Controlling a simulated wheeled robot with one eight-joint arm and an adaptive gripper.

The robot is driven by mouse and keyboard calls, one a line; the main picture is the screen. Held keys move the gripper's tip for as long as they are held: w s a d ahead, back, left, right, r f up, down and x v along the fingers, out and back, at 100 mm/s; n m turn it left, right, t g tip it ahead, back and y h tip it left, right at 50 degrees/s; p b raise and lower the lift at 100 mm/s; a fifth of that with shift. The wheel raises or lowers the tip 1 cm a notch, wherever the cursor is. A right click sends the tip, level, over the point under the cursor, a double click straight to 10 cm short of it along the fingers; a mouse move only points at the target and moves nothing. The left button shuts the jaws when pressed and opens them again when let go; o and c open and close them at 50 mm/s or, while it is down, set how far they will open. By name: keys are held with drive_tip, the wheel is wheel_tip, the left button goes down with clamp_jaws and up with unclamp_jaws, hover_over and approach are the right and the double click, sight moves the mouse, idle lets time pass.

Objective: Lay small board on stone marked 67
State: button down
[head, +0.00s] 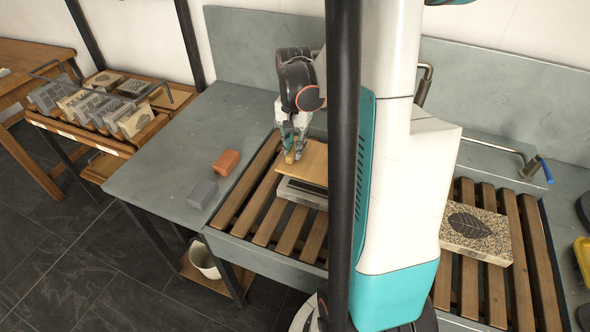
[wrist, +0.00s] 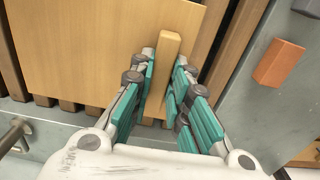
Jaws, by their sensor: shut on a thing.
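The small board (head: 314,160) is a flat, light-brown wooden panel with a raised wooden bar as its handle (wrist: 161,75). My gripper (head: 290,152) is shut on that bar, one finger on each side. The board also fills the upper left of the wrist view (wrist: 95,45). In the head view it appears above a pale grey stone (head: 301,194) on the left slatted rack, partly covering it. I cannot tell whether board and stone touch. My arm hides part of the board and stone. No number 67 is readable.
A stone with a leaf picture (head: 477,234) lies on the right slatted rack. An orange block (head: 226,162) and a grey block (head: 202,194) rest on the grey counter left of the rack. A shelf (head: 130,140) with several stones stands at left.

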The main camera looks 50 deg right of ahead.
wheel_tip(320, 180, down, 8)
drive_tip(key=shift+r+b, duration=0.2)
drive_tip(key=shift+b, duration=1)
drive_tip(key=shift+r, duration=0.1)
drive_tip(key=c, duration=1.5)
unclamp_jaws()
drive_tip(key=shift+c, duration=0.2)
wheel_tip(320, 180, up, 12)
drive_tip(key=p, duration=0.4)
